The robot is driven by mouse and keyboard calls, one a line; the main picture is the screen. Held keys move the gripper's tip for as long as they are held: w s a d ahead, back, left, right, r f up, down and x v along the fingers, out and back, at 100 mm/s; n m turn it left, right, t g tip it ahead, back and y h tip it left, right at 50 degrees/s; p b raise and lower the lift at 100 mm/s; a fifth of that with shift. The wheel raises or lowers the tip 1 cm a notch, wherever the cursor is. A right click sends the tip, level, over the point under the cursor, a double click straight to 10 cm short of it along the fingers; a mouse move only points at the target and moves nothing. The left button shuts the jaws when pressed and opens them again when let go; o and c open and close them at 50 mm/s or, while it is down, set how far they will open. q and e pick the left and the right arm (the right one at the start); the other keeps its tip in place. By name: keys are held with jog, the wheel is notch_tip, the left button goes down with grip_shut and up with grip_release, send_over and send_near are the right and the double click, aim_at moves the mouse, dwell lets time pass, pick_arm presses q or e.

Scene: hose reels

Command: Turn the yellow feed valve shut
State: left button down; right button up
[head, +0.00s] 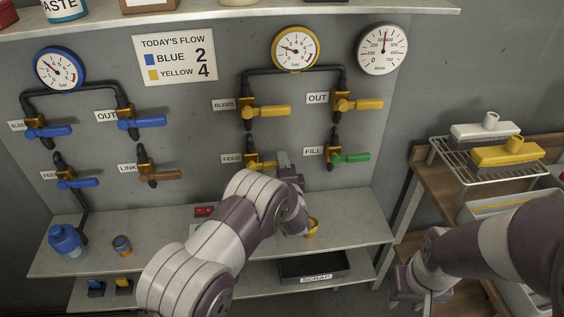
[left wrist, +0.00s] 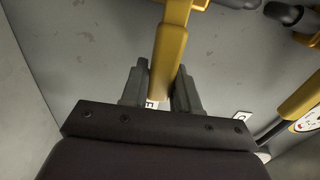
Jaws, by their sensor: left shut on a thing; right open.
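The yellow feed valve (head: 262,163) is on the grey wall panel, beside the FEED label (head: 231,159) and below the yellow bleed valve. Its lever points to the right in the head view, with the outer part hidden by my left gripper (head: 284,162). In the left wrist view the yellow lever (left wrist: 168,52) runs between the two grey fingers of my left gripper (left wrist: 160,88), which is shut on it. My right gripper (head: 424,292) is open and low at the right, away from the panel; no object shows in it.
The yellow bleed lever (head: 268,111) is above and the green fill lever (head: 351,157) close on the right. Blue valves and a brown link lever (head: 162,176) are at the left. A shelf (head: 360,231) with a yellow cup runs below; a rack (head: 475,165) stands right.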

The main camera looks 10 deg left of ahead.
pick_arm(q)
jog(key=shift+f, duration=0.3)
jog(key=c, duration=0.9)
grip_release()
jog(key=shift+s+r, duration=0.1)
jog(key=v, duration=1.2)
jog(key=shift+s+d+b, duration=0.1)
jog(key=shift+s+b, duration=0.2)
jog(key=shift+b, duration=0.05)
